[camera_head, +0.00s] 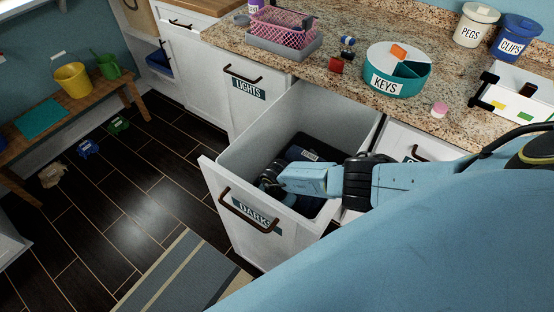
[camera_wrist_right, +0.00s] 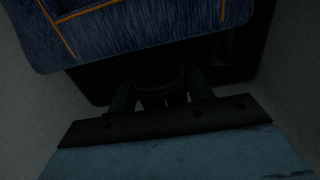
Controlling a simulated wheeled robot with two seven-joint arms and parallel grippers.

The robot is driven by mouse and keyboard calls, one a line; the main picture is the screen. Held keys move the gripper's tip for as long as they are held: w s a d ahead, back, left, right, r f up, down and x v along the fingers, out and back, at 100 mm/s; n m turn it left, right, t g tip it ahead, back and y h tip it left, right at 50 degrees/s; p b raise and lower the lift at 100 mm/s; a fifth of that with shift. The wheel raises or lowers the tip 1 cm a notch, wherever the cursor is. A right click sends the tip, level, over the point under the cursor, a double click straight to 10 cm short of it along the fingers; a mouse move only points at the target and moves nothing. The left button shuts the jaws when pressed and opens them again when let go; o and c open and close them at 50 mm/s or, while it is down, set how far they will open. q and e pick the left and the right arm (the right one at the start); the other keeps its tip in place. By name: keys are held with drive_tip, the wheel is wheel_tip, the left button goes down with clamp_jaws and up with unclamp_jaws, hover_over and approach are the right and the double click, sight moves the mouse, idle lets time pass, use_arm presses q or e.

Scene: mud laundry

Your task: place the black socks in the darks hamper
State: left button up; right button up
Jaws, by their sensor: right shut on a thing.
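The darks hamper (camera_head: 268,218) is a pulled-out white drawer with a dark handle and a label reading "DARKS", partly covered by the handle. My right gripper (camera_head: 270,180) reaches down inside it. In the right wrist view its fingers (camera_wrist_right: 160,98) are shut on a dark bundle, the black socks (camera_wrist_right: 160,72), though the deep shadow hides their outline. Blue denim with orange stitching (camera_wrist_right: 140,35) lies just beyond the fingers. A dark folded item with a small pale tag (camera_head: 308,155) lies in the hamper. My left gripper is not in view.
The granite counter (camera_head: 335,95) above holds a pink basket (camera_head: 283,27), a teal keys tray (camera_head: 397,70) and peg and clip jars (camera_head: 477,25). The lights drawer (camera_head: 246,98) is closed. A striped rug (camera_head: 180,275) lies on the floor. A wooden bench (camera_head: 60,128) stands left.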

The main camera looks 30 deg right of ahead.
drive_tip(key=shift+f, duration=0.15)
drive_tip(key=shift+f, duration=0.15)
drive_tip(key=o, duration=1)
wheel_tip(320, 180, up, 11)
drive_tip(key=p, duration=0.7)
drive_tip(key=shift+r, duration=0.7)
